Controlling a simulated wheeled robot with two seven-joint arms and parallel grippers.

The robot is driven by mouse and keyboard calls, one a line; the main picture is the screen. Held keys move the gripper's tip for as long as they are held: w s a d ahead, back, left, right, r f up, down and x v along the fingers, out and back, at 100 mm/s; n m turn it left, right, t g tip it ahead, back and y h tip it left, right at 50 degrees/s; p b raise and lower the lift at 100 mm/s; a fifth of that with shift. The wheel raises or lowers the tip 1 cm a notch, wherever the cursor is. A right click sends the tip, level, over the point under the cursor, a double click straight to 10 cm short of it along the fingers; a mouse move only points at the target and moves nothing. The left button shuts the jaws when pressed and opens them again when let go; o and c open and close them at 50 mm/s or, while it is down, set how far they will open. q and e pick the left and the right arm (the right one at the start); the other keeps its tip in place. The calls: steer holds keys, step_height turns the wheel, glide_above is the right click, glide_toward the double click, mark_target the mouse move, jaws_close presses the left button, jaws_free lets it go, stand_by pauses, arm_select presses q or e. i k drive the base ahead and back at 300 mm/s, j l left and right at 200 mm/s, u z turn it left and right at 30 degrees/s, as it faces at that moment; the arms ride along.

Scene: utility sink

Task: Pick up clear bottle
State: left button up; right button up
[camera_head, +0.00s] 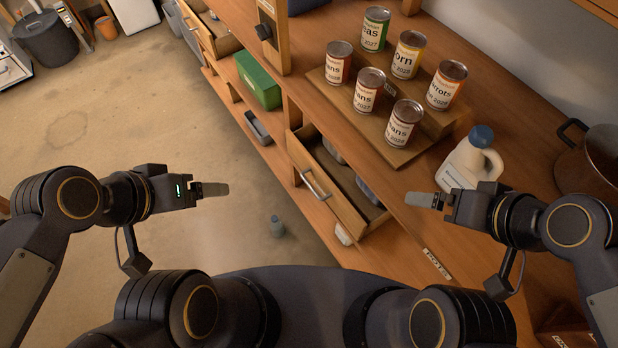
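A small blue-grey bottle (277,228) stands on the floor at the centre, just left of the wooden counter unit; it is too small to tell whether it is clear. A white jug (468,164) with a blue cap and a label stands on the counter at the right. My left gripper (226,189) is over the floor, up and left of the small bottle in the picture, with nothing visible in it. My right gripper (410,199) is just left of and below the jug, apart from the bottle. Both are seen side-on, so their finger gaps are hidden.
Several labelled cans (369,90) stand on a stepped wooden rack (396,154). An open drawer (325,192) juts out between my grippers. A green box (258,80) sits on the unit farther back, and a dark pot (590,165) at the right. The floor at left is mostly clear.

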mark_target(276, 225)
steer(key=k+j+u, duration=0.25)
steer(key=k+j, duration=0.35)
steer(key=k, duration=0.15)
steer(key=i+z, duration=0.1)
steer(key=z, duration=0.3)
steer(key=j+z, duration=0.15)
steer(key=z, duration=0.2)
steer(key=i+j+z, duration=0.1)
steer(key=z, duration=0.3)
steer(key=i+j+z, duration=0.2)
steer(key=j+z, duration=0.25)
steer(key=j, duration=0.55)
steer(key=j+z, duration=0.4)
steer(key=j, duration=2.2)
steer(key=z, duration=0.05)
